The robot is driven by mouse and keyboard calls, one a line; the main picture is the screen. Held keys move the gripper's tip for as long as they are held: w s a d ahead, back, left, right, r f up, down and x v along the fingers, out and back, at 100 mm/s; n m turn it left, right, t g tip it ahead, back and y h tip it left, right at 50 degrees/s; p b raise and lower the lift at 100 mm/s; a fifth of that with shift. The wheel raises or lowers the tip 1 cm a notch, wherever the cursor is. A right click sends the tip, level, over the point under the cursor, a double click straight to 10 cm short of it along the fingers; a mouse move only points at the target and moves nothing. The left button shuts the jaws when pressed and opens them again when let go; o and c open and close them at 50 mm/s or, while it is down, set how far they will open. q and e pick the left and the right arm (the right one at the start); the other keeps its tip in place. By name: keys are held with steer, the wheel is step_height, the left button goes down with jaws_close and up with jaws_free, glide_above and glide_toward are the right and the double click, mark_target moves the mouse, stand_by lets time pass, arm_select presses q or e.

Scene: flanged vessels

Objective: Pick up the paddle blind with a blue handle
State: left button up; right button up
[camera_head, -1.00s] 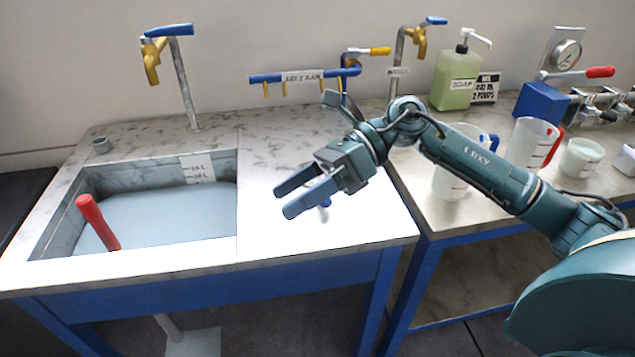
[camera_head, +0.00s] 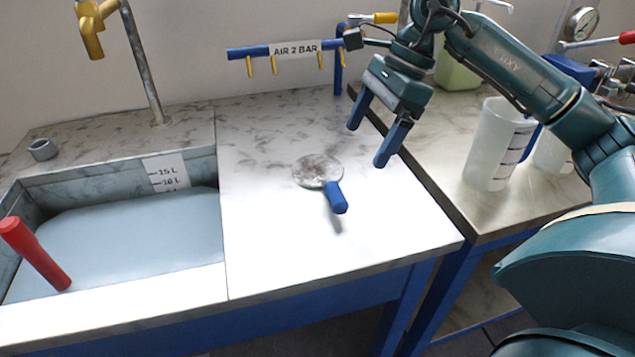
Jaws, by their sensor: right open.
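The paddle blind (camera_head: 317,171) is a round grey disc with a short blue handle (camera_head: 336,197). It lies on the pale marbled worktop to the right of the sink, its handle pointing toward the front edge. My right gripper (camera_head: 370,143) is open and empty. It hangs above the worktop's right side, to the right of the paddle blind and apart from it, with its two blue fingers pointing down. My left gripper is not in view.
A water-filled sink (camera_head: 120,235) with a red handle (camera_head: 35,254) is at the left. A blue air rail (camera_head: 290,50) runs along the back. A clear jug (camera_head: 498,145) stands on the right bench. The worktop around the blind is clear.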

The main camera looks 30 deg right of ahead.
mark_target(336, 191)
steer(key=x, duration=0.6)
steer(key=shift+s+a+f, duration=0.15)
steer(key=shift+a+f, duration=0.05)
steer(key=shift+a, duration=0.05)
steer(key=shift+s+a+x, duration=0.1)
steer(key=shift+a+x, duration=0.05)
steer(key=shift+x, duration=0.75)
steer(key=shift+s+a+x, duration=0.1)
steer(key=shift+a+x, duration=0.1)
steer(key=shift+x, duration=0.7)
steer(key=shift+s+a+x, duration=0.1)
steer(key=shift+a+x, duration=0.05)
steer(key=shift+x, duration=0.75)
steer(key=shift+w+r, duration=0.15)
steer(key=shift+w, duration=0.05)
steer(key=shift+c, duration=0.2)
steer(key=shift+r, duration=0.15)
steer(key=c, duration=1.5)
